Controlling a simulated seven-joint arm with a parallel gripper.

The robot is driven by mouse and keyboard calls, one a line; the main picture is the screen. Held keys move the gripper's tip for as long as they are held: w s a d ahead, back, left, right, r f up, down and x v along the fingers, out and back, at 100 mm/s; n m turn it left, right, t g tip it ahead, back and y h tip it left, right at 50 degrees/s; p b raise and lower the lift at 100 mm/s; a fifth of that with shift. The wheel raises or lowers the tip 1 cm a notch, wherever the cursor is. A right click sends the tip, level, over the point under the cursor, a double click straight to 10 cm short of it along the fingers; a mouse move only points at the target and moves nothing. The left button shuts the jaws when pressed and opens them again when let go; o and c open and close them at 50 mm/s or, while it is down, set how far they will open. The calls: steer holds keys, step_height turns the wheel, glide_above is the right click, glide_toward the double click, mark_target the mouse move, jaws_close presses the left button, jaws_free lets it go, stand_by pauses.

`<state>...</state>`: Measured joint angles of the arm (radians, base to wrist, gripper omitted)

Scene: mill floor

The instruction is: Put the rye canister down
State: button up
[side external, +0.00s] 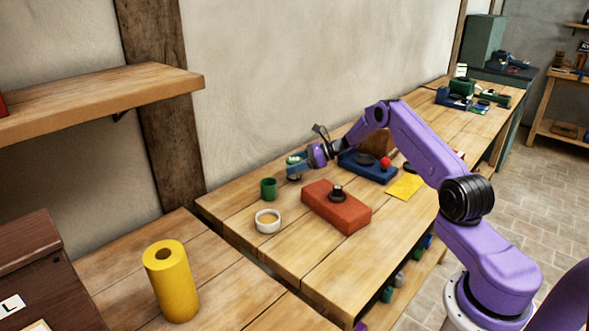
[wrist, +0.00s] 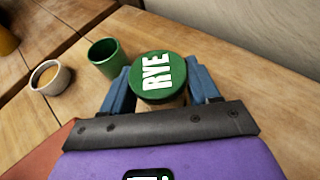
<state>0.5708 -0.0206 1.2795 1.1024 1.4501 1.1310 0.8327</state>
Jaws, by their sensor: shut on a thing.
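The rye canister (wrist: 158,76) has a round green lid with "RYE" in white letters and a pale body, mostly hidden below the lid. In the wrist view it sits between the two blue fingers of my gripper (wrist: 161,88), which is shut on it. In the side view my gripper (side external: 294,171) is near the wall side of the wooden bench (side external: 240,205), with the green lid of the canister (side external: 292,158) just showing at the fingers. I cannot tell whether the canister's base touches the bench.
A green cup (side external: 268,188) stands close to the held canister, with a white bowl (side external: 268,226) nearer the front. A red block (side external: 325,212) with a dark knob lies to the right. A blue tray (side external: 378,173) and yellow sheet (side external: 405,187) lie beyond it.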

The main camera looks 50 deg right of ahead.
steer(key=shift+f, duration=0.8)
steer(key=shift+f, duration=0.1)
steer(key=o, duration=1.2)
